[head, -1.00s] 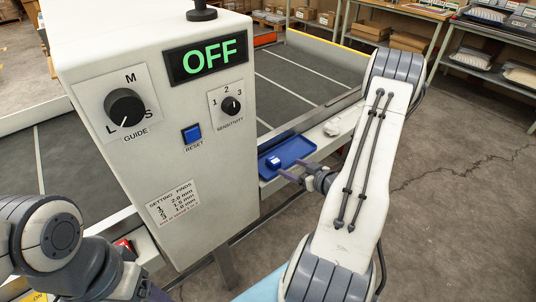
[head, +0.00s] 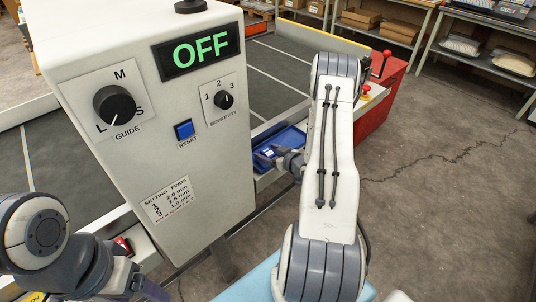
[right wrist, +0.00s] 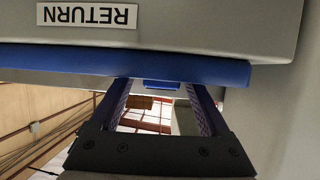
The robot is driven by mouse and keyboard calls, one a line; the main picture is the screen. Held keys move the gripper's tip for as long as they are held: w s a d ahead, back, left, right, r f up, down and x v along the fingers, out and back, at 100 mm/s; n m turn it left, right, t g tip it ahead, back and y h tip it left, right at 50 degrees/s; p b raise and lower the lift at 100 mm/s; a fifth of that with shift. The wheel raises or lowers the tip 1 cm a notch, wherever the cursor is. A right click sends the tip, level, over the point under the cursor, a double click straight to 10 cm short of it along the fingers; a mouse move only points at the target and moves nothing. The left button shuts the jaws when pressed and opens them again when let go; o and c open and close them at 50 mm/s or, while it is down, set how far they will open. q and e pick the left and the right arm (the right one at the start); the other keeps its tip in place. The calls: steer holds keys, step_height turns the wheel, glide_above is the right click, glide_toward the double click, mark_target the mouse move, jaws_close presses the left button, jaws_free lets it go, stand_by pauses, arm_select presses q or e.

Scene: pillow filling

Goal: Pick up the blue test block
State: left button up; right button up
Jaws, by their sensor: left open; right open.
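The blue tray (head: 291,139) sits right of the machine housing in the head view. My right gripper (head: 266,157) is open and reaches in over its near side. The blue test block is hard to make out there beside the fingers. In the right wrist view, which looks upside down, the tray's edge (right wrist: 60,58) spans the top. A small blue piece, apparently the blue test block (right wrist: 162,86), shows against that edge between the open fingers of the right gripper (right wrist: 159,91), not gripped. My left gripper (head: 150,289) is open at the bottom left, partly hidden and empty.
The pale machine housing (head: 205,115) with an OFF display (head: 197,52) stands close left of my right gripper. A RETURN label (right wrist: 87,15) is on the panel beside the tray. A red box with a lever (head: 378,100) stands beyond my right arm. Floor at the right is clear.

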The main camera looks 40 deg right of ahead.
jaws_close()
